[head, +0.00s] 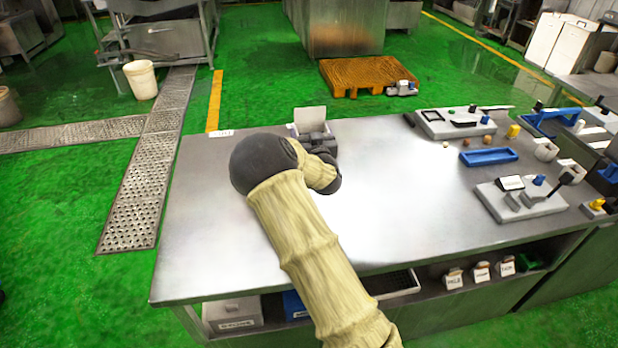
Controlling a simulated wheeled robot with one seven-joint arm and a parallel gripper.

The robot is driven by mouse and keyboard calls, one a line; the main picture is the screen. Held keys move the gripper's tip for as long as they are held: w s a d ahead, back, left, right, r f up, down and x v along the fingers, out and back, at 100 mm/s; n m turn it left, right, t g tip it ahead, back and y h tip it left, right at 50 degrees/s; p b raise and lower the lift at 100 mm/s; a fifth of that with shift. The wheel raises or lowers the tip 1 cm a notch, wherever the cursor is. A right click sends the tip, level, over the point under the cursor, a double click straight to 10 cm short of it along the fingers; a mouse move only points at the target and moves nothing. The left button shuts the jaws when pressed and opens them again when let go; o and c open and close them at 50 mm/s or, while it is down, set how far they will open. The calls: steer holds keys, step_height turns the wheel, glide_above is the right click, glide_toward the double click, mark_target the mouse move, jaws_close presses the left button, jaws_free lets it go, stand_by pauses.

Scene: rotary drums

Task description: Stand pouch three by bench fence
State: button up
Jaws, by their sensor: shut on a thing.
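My gripper (315,141) is dark grey and sits low over the far left part of the steel bench (215,230), at the end of my arm. It is shut on a pale, flat-faced thing (310,116) that shows just beyond it, near the back edge; this looks like a pouch, but my gripper hides its lower part and I read no number. Whether it touches the bench top is hidden. Three small white labelled pouches or cartons (481,271) stand on the shelf under the bench. I cannot make out a clear fence along the bench edge.
A grey device (455,123), a blue tray (488,157) and a second grey device (520,200) stand on the bench's right side. A small white label (221,133) lies at the back left corner. The bench top left of my arm is clear. An orange pallet (368,72) lies behind.

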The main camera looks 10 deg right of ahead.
step_height(320, 180, down, 5)
steer(key=shift+a+f+p, duration=0.1)
steer(key=shift+f+p, duration=0.05)
steer(key=shift+p, duration=0.35)
steer(key=shift+f, duration=0.1)
steer(key=shift+f+p, duration=0.35)
steer(key=shift+f, duration=1.75)
steer(key=shift+f, duration=0.2)
steer(key=o, duration=1.6)
steer(key=shift+c, duration=0.2)
steer(key=shift+r, duration=0.15)
